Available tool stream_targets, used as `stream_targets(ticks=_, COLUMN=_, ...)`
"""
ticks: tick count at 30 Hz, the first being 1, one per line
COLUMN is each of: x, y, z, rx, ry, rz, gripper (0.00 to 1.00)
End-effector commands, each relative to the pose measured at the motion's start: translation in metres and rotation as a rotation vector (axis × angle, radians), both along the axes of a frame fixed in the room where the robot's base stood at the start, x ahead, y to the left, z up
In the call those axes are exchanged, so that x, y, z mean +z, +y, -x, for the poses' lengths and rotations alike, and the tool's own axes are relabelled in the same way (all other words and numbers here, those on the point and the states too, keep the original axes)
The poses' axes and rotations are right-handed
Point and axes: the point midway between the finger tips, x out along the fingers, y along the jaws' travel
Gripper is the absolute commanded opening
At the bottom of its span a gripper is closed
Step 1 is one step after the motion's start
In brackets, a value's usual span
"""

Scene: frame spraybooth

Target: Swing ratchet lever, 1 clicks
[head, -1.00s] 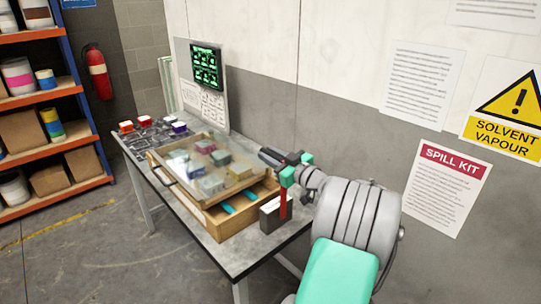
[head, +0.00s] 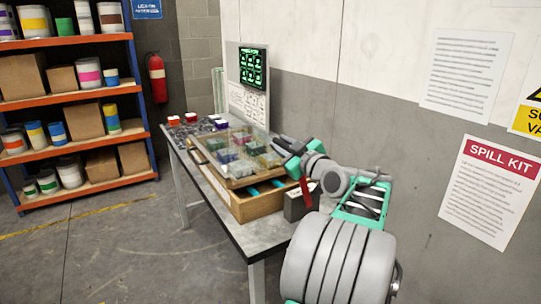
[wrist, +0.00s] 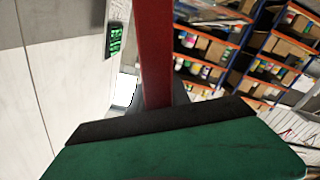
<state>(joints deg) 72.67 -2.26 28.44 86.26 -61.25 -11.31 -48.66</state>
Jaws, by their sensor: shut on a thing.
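The ratchet lever (head: 306,190) is a red bar rising from a dark grey block (head: 298,205) at the near right corner of the table. In the head view it leans to the left. My gripper (head: 299,167) is at the lever's upper end, and its jaws are shut on it. In the wrist view the red lever (wrist: 154,50) runs upright from the dark fingertip pad (wrist: 150,122). The lever's gripped part is hidden by my gripper.
A wooden case with a clear lid (head: 211,178) and an open drawer stands left of the block. A screen (head: 253,67) stands at the table's back. The wall is close on the right. Shelves (head: 77,39) and a fire extinguisher (head: 157,78) are at the left.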

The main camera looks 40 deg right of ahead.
Motion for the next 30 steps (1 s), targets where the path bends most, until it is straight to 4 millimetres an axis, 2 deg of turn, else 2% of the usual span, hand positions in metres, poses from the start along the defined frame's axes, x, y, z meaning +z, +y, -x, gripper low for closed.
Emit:
stream_targets(ticks=8, x=0.0, y=-0.003, z=0.002, rx=-0.007, ry=0.003, rz=0.006, gripper=0.0)
stream_targets(ticks=9, x=0.0, y=-0.002, z=0.001, rx=-0.007, ry=0.003, rz=0.006, gripper=0.25)
stream_targets(ticks=15, x=0.0, y=0.001, z=-0.001, rx=0.0, ry=0.003, rz=0.003, gripper=0.41)
stream_targets(ticks=23, x=0.0, y=0.002, z=0.0, rx=0.002, ry=0.002, rz=0.003, gripper=0.41)
stream_targets(ticks=26, x=-0.001, y=0.003, z=0.01, rx=-0.001, ry=0.003, rz=0.003, gripper=0.41)
stream_targets(ticks=30, x=-0.001, y=0.008, z=0.039, rx=-0.005, ry=0.002, rz=0.004, gripper=0.41)
